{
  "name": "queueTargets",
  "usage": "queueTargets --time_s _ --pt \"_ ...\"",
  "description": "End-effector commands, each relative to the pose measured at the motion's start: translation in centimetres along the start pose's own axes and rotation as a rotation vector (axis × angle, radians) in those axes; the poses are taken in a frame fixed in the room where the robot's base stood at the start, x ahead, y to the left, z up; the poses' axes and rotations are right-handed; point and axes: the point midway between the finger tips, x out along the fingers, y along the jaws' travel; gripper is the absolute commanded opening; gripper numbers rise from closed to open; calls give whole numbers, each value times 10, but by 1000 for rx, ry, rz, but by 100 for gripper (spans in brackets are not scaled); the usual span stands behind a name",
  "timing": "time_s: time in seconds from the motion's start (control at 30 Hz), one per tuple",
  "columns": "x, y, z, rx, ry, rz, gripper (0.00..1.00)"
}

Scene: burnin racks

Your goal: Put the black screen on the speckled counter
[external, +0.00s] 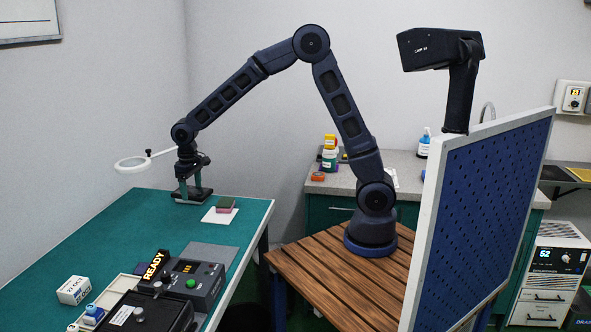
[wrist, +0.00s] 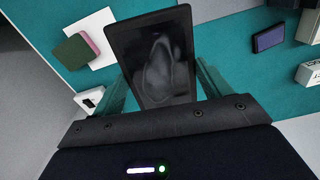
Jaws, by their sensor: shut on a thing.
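The black screen (wrist: 152,55) is a dark slab with a glossy face; in the wrist view it sits between the two greenish fingers of my gripper (wrist: 163,84). My gripper is shut on it. In the external view my gripper (external: 190,190) points down over the far part of the green bench (external: 120,225), with the dark screen low between its fingers. I cannot tell whether the screen touches the bench. The speckled counter (external: 400,170) is the grey top of a green cabinet at the back, behind my arm's base.
A green and pink block (external: 226,204) lies on a white sheet (external: 213,215) beside my gripper. A magnifier ring (external: 132,163) is near my wrist. The counter holds stacked jars (external: 329,158), an orange item (external: 318,176) and a bottle (external: 424,144). A blue pegboard (external: 480,220) stands at right.

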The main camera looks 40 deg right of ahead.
Motion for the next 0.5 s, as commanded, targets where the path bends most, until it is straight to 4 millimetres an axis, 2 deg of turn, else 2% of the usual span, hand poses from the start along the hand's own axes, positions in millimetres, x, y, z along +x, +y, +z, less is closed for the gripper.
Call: queueTargets --time_s 0.03,0.2,0.5 --pt "5 17 -6 34 -1 0 50" --pt "21 70 -23 139 -1 0 50" --pt "50 165 -40 324 -2 -1 50"
